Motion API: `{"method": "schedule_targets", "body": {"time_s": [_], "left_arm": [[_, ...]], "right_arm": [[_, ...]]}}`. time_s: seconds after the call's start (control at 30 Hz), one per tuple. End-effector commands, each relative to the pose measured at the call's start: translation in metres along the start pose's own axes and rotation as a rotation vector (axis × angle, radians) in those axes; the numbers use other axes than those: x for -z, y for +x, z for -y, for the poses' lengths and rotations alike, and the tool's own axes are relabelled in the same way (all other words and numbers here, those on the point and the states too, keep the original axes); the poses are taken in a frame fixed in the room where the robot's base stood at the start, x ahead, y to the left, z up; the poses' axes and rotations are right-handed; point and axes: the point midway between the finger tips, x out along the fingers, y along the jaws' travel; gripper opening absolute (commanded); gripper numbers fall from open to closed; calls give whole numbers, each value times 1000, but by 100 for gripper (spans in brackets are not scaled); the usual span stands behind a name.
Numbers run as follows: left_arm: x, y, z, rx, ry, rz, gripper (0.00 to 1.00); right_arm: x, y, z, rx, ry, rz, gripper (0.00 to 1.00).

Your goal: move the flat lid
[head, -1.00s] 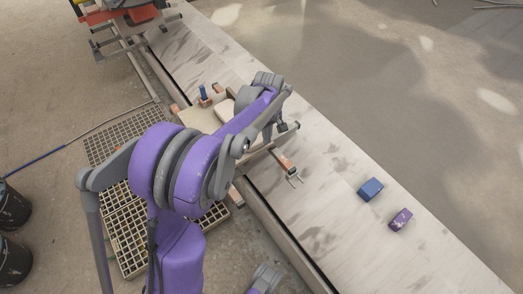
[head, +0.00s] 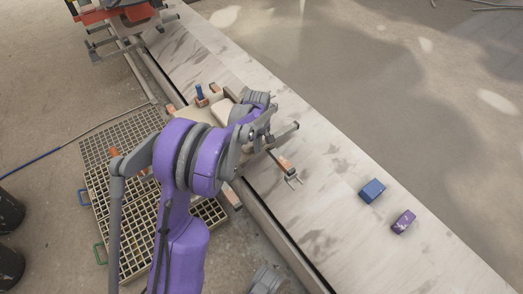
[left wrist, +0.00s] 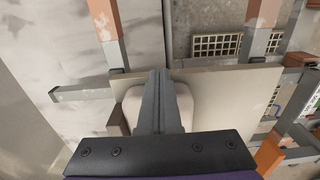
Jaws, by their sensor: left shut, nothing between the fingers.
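A pale, rounded flat piece (head: 222,112), which looks like the flat lid, lies on a beige board (head: 196,119) on the carousel arm. In the left wrist view the pale piece (left wrist: 185,103) shows on both sides of my fingers, on the board (left wrist: 235,100). My left gripper (left wrist: 162,73) is shut and empty, with its fingers over the pale piece. I cannot tell if they touch it. In the head view my left wrist hides part of the board and the fingertips.
A blue block (head: 371,190) and a purple block (head: 403,222) lie on the long pale slab (head: 330,215). A small blue upright piece (head: 200,91) stands by the board. Grates (head: 110,147) lie on the floor at left. The slab's far right end is mostly clear.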

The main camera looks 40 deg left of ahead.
Motion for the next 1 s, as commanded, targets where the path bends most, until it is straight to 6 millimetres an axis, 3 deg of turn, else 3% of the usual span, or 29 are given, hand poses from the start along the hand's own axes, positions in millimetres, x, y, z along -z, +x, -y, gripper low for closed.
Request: {"method": "schedule_targets", "body": {"time_s": [0.37,0.7,1.0], "left_arm": [[3,0,0,0,0,0,0],[46,0,0,0,-2,-1,0],[46,0,0,0,0,0,0]], "right_arm": [[0,0,0,0,0,0,0],[-1,2,0,0,0,1,0],[-1,2,0,0,0,1,0]]}}
